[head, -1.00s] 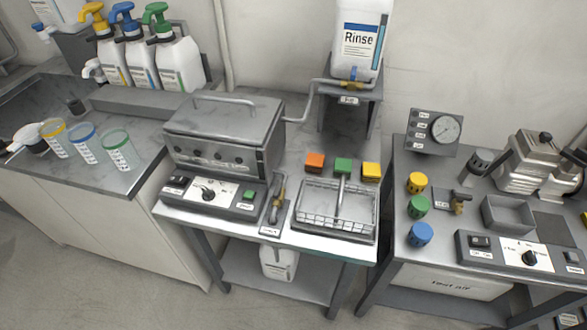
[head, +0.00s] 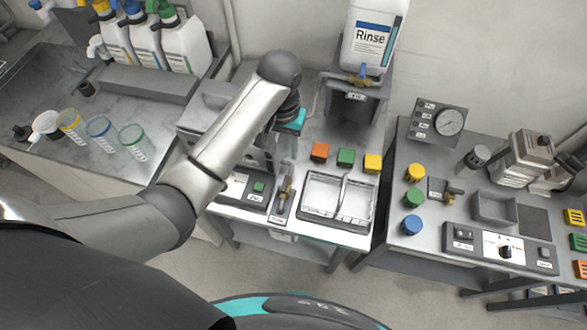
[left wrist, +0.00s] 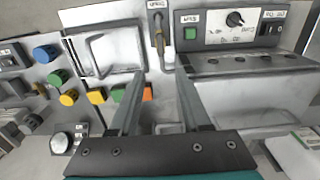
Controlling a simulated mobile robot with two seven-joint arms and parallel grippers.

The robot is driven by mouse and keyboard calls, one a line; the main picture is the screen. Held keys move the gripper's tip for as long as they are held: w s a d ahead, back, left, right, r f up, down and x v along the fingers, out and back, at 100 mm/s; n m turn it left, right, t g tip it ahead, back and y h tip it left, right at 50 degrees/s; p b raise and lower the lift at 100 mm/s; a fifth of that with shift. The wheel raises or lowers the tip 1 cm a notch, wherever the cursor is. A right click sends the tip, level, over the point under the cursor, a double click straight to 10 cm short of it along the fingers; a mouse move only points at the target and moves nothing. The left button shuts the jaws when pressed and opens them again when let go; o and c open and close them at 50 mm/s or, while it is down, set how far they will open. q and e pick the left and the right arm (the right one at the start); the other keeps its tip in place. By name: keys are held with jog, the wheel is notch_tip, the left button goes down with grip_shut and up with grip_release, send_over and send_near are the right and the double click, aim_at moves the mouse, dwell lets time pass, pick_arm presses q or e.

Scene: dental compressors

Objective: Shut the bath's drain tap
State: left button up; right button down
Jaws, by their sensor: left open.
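The drain tap (head: 285,188) is a small brass tap on a labelled grey plate, at the right of the bath's control panel. It also shows in the left wrist view (left wrist: 158,28) near the top middle, with a white piece below it. I cannot tell its handle's setting. The bath (head: 205,108) is a grey lidded box, partly hidden by my left arm. My left gripper (left wrist: 160,76) is open and empty. In the left wrist view its fingers point toward the tap area, apart from the tap; in the head view they are hidden behind the arm. My right gripper is out of view.
Another bench (head: 400,245) is at the right.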

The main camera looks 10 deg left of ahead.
aim_at(285, 183)
pick_arm(q)
notch_tip(285, 183, down, 15)
jog(key=b, duration=0.3)
jog(key=shift+s, duration=0.1)
grip_shut()
dwell(0.4)
